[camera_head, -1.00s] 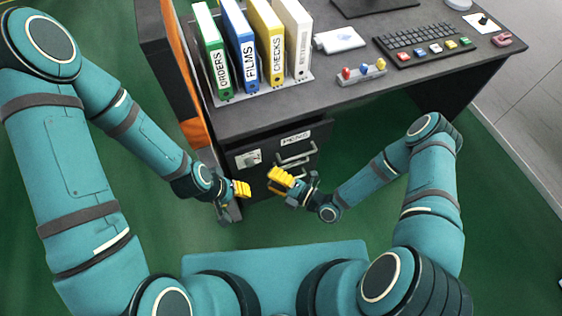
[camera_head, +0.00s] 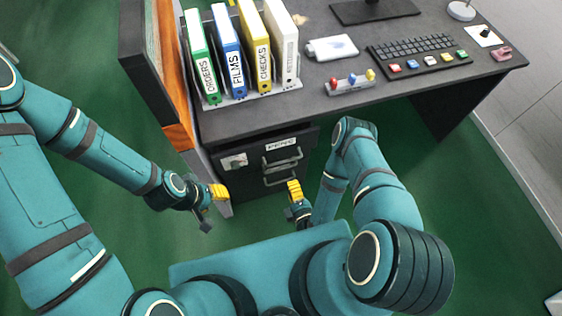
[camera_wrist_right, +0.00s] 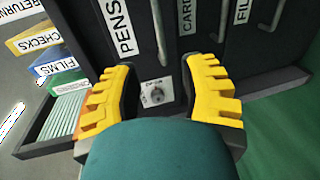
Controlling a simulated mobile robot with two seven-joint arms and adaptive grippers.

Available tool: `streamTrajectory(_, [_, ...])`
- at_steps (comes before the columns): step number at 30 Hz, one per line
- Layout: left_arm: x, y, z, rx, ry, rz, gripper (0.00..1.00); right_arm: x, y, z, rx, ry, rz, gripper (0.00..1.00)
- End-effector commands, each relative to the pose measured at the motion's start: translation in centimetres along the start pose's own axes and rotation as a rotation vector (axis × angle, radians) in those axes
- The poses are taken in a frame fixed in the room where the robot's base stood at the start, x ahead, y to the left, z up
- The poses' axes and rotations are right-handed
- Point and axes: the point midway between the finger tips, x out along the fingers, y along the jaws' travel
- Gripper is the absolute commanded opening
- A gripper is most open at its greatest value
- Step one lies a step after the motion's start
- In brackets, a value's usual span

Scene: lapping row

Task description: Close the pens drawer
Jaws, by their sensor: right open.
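The pens drawer (camera_head: 254,157) is the top dark drawer of the cabinet under the desk, with a white PENS label (camera_head: 281,143) and a grey bar handle (camera_head: 283,158). In the right wrist view its PENS label (camera_wrist_right: 119,24) and handle (camera_wrist_right: 158,30) appear sideways at the top. I cannot tell how far the drawer stands out. My right gripper (camera_head: 294,190) is in front of the cabinet, below the pens handle and apart from it; its yellow fingers (camera_wrist_right: 160,98) are spread and empty. My left gripper (camera_head: 217,193) is at the cabinet's left side; its finger gap is unclear.
Lower drawers labelled CARD (camera_wrist_right: 186,25) and FILM (camera_wrist_right: 242,10) sit under the pens drawer. Binders, a keyboard (camera_head: 410,50) and small items stand on the desk (camera_head: 330,108). An orange panel edges the left; green floor is open in front.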

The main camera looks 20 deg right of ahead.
Motion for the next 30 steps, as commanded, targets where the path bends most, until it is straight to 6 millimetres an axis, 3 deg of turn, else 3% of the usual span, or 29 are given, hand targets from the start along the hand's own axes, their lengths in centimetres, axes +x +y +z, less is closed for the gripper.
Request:
streamTrajectory(9, [3.7, -1.4, 0.1, 0.004, 0.005, 0.000, 0.47, 4.8, -0.3, -0.2, -0.001, 0.004, 0.007, 0.42])
streamTrajectory(19, [4.6, -1.7, -0.1, 0.005, 0.013, 0.000, 0.47, 10.6, 0.0, 0.0, 0.002, -0.001, 0.005, 0.42])
streamTrajectory(24, [4.9, -1.8, -0.2, 0.005, 0.015, 0.000, 0.47, 12.3, 0.0, -0.1, 0.003, 0.000, 0.003, 0.42])
streamTrajectory(30, [5.0, -1.9, -0.2, 0.005, 0.016, 0.000, 0.47, 12.9, 0.1, -0.1, 0.002, 0.001, 0.002, 0.42])
